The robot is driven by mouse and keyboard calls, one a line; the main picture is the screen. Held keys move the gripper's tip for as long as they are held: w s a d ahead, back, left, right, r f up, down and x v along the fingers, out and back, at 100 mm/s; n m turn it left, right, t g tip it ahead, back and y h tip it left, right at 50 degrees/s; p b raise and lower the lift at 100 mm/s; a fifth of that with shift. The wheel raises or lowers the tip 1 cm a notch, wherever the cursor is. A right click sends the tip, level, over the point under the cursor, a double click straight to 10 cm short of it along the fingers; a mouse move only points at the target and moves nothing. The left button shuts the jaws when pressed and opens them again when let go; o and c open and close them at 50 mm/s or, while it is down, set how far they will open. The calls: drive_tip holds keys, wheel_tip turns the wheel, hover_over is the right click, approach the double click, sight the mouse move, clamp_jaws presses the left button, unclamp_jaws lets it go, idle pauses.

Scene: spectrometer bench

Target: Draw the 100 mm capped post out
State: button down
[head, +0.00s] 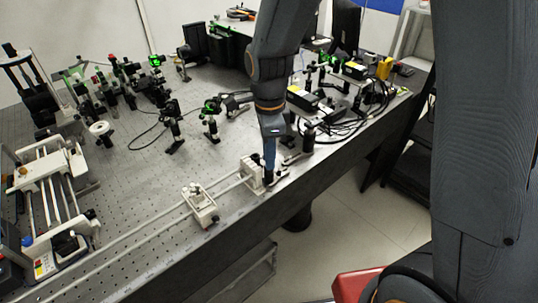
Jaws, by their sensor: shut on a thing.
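My gripper (270,176) points down near the front edge of the optical table. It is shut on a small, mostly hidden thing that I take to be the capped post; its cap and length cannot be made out. A dark and pale base piece shows at the jaws, low on the table. Whether the post is still seated in a holder cannot be told. Just left of my gripper, close to it, stands a white block (252,172) at the end of a rail.
A white carriage (200,206) sits on the long rail (148,235) to the left. A dark upright post (308,138) on a base stands just right of my gripper. Cables (345,118) and boxes crowd the right. Bare tabletop (185,165) lies left of the arm.

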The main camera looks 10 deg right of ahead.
drive_tip(key=shift+r+p, duration=1.75)
drive_tip(key=shift+r, duration=0.15)
drive_tip(key=shift+r, duration=0.15)
drive_tip(key=shift+r+p, duration=1.15)
drive_tip(key=shift+r, duration=0.05)
drive_tip(key=shift+s+a, duration=0.1)
